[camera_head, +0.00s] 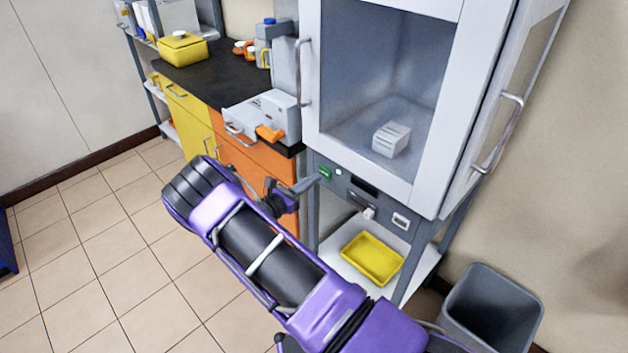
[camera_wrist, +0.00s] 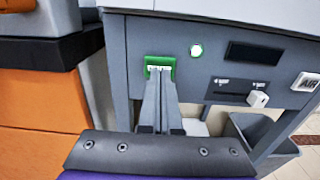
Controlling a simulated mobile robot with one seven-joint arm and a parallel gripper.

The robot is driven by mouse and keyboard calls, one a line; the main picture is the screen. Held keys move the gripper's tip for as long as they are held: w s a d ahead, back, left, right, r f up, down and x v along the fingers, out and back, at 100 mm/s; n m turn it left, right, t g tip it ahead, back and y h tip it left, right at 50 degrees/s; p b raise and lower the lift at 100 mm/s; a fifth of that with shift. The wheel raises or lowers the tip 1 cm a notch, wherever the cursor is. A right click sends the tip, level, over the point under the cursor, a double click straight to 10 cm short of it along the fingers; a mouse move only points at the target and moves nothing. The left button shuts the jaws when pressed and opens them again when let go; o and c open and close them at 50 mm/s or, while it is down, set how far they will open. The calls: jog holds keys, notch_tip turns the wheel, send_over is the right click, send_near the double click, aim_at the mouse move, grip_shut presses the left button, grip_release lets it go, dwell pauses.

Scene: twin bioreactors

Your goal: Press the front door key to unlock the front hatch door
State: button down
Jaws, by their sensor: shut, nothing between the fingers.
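The green-framed key (camera_head: 325,172) sits at the left end of the grey control panel under the cabinet; it also shows in the wrist view (camera_wrist: 160,61), with small lettering I cannot read. My gripper (camera_head: 313,182) is shut and empty, its fingers pointing at the panel. In the wrist view the fingertips (camera_wrist: 159,82) overlap the key's lower part; whether they touch it I cannot tell. The front hatch door (camera_head: 312,150), with a large window and an upright handle at left, looks closed. A small white block (camera_head: 391,139) shows behind the glass.
A lit round lamp (camera_wrist: 196,50), a dark display (camera_wrist: 252,54), a slider knob (camera_wrist: 258,99) and a white switch (camera_wrist: 305,82) lie right of the key. An orange cabinet (camera_wrist: 38,95) stands close on the left. A yellow tray (camera_head: 372,258) and grey bin (camera_head: 492,308) are below.

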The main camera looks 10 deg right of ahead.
jog(key=v, duration=1.1)
jog(key=shift+f, duration=0.15)
